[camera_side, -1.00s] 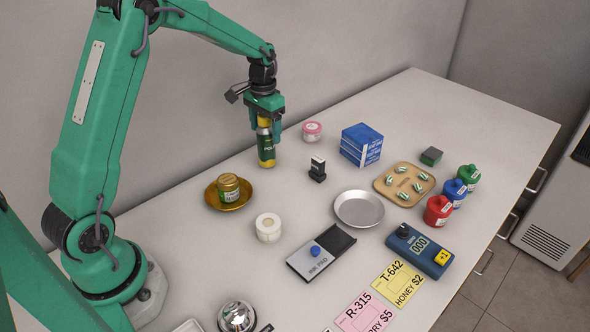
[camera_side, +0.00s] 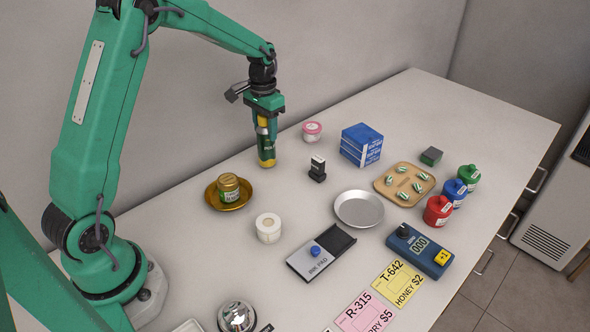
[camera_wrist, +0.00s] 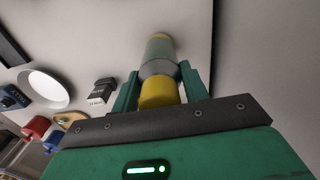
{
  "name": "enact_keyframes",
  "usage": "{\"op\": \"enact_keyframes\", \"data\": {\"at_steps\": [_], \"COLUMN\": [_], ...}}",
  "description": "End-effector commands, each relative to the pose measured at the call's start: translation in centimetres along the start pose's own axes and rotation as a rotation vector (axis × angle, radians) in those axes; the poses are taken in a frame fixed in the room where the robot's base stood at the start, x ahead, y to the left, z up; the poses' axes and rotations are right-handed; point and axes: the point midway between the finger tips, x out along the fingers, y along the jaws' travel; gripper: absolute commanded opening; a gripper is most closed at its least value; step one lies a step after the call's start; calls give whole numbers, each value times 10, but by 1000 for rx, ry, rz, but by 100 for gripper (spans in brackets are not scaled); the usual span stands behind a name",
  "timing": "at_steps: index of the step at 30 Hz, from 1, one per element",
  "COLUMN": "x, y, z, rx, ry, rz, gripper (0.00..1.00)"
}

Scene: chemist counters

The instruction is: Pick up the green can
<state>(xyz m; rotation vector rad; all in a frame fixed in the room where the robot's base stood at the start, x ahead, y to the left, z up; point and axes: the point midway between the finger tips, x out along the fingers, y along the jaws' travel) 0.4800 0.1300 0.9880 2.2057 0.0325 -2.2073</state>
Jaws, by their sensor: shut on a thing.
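The green can (camera_side: 266,154) has a yellow top and a yellow band at its bottom. It stands nearly upright at the back of the counter in the side view. My gripper (camera_side: 268,126) points down over it and is shut on its upper part. In the wrist view the can (camera_wrist: 159,64) lies between the two green fingers of my gripper (camera_wrist: 157,84), its yellow end nearest the camera. I cannot tell for sure whether the can's bottom still touches the counter.
A gold dish (camera_side: 215,202) with a gold tin stands left of the can. A black-and-white stamp (camera_side: 317,169), a pink-lidded jar (camera_side: 312,131) and blue boxes (camera_side: 361,145) stand to the right. A silver plate (camera_side: 345,218) and a white roll (camera_side: 268,228) lie nearer the front.

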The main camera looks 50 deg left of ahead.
Motion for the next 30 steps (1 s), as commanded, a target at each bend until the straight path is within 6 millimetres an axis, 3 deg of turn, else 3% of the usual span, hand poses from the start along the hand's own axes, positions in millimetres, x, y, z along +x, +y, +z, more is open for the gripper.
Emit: {"op": "enact_keyframes", "data": {"at_steps": [5, 12, 30], "x": [-12, -44, -99], "y": [0, 1, 96], "z": [-1, -1, 29], "rx": [0, 1, 2], "ry": [4, 6, 4], "rz": [-1, -2, 0], "gripper": [0, 0, 0]}}
